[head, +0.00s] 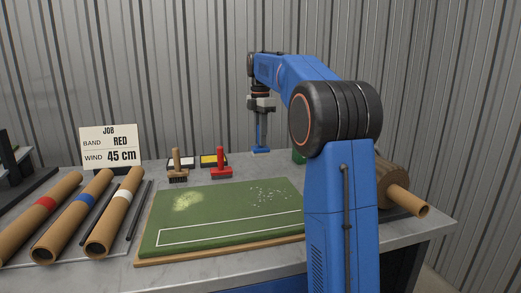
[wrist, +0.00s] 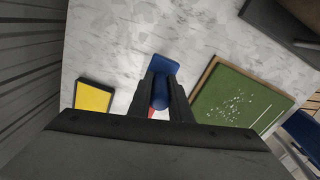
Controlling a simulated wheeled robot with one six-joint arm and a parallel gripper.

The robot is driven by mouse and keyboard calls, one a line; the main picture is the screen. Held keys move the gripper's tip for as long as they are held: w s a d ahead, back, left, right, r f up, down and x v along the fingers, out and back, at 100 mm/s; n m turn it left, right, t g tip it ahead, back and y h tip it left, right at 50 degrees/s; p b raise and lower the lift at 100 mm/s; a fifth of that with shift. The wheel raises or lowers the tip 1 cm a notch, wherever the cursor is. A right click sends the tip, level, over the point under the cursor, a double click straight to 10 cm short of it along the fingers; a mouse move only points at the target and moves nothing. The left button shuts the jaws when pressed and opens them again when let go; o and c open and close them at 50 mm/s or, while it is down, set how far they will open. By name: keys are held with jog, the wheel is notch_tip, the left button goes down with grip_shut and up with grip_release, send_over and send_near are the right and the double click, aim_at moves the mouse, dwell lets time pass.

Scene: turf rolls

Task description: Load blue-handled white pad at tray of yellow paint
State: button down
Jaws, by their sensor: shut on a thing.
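My gripper (head: 261,106) points down near the back of the bench, and its two dark fingers (wrist: 160,98) show in the wrist view. It is shut on the blue handle (head: 261,130) of the pad. The pad's blue plate (head: 260,150) is low by the bench top; I cannot tell whether it touches. The blue plate also shows in the wrist view (wrist: 163,65); its white underside is hidden. The tray of yellow paint (head: 208,158) lies left of the pad, apart from it, partly behind a red-handled tool. The tray also shows in the wrist view (wrist: 93,97).
The red-handled tool (head: 221,163) and a wooden brush (head: 178,166) stand before the trays. A white-filled tray (head: 184,162) lies left. A green turf mat (head: 220,213) fills the middle. Cardboard tubes (head: 75,215) and a job sign (head: 110,146) are left. The corrugated wall is behind.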

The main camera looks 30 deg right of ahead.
jog(key=r, duration=0.3)
jog(key=shift+w+a, duration=0.2)
jog(key=shift+w, duration=0.1)
jog(key=w+a+t+y, duration=0.1)
jog(key=w+a+t, duration=0.3)
jog(key=w+a, duration=0.9)
jog(key=shift+w+d+f, duration=0.2)
jog(key=shift+w+f, duration=0.05)
jog(key=shift+f, duration=0.8)
jog(key=shift+w+d+f, duration=0.2)
jog(key=shift+w+f, duration=0.05)
jog(key=shift+f, duration=0.85)
jog(key=shift+w+d+f, duration=0.2)
jog(key=shift+w+f, duration=0.05)
jog(key=shift+f, duration=0.8)
jog(key=shift+f, duration=0.5)
notch_tip(320, 180, up, 7)
